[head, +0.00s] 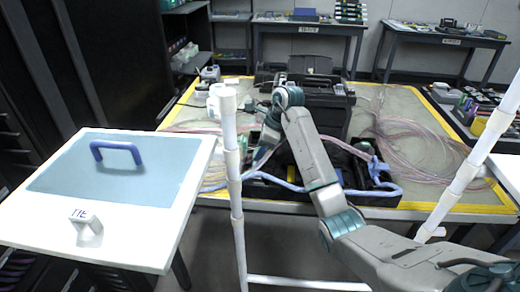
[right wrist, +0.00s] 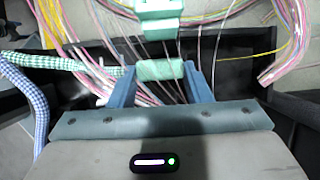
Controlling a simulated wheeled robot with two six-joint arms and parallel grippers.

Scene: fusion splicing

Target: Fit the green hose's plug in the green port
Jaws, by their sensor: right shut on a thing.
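My right gripper (right wrist: 160,74) is shut on the green plug (right wrist: 160,70), which sits between its two blue fingers in the right wrist view. The green-and-white checked hose (right wrist: 65,63) runs off to the left from beside the left finger. A green block (right wrist: 158,12), apparently the green port, stands just beyond the plug at the top of that view, with a visible gap between them. In the head view my right arm reaches down to the black case (head: 345,160) on the table; the gripper's tips and the plug are too small there to make out. My left gripper is not in view.
A blue-and-white checked hose (right wrist: 28,95) curves at the left of the right wrist view and lies along the case front in the head view (head: 290,183). Pink and white fibres surround the block. White poles (head: 231,150) and a white-framed panel (head: 120,170) stand before the table.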

